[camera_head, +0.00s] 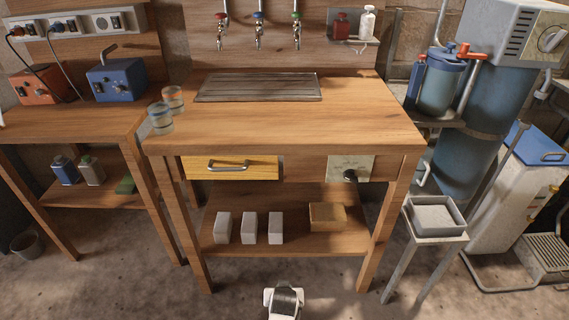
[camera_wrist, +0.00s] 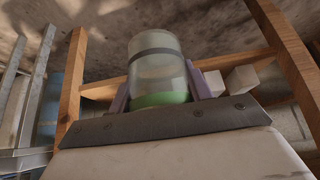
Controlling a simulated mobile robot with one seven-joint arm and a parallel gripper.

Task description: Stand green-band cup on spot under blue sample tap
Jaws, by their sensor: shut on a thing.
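The green-band cup (camera_wrist: 158,62) is clear, with a green band at the end near my palm and a grey ring near its other end. In the wrist view my gripper (camera_wrist: 160,82) is shut on it, a pale purple finger on each side. The blue sample tap (camera_head: 259,30) is the middle of three taps on the back board, between a red-handled tap (camera_head: 221,30) and a green-handled tap (camera_head: 297,30). Below them a slatted drip grate (camera_head: 258,88) lies on the wooden bench (camera_head: 350,130). No cup stands on the grate. The cup cannot be made out in the head view.
Two other cups stand at the bench's left edge, one orange-banded (camera_head: 173,98) and one blue-banded (camera_head: 161,118). A small shelf with two bottles (camera_head: 354,40) hangs right of the taps. The bench front has a yellow drawer (camera_head: 230,168). The benchtop before the grate is clear.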

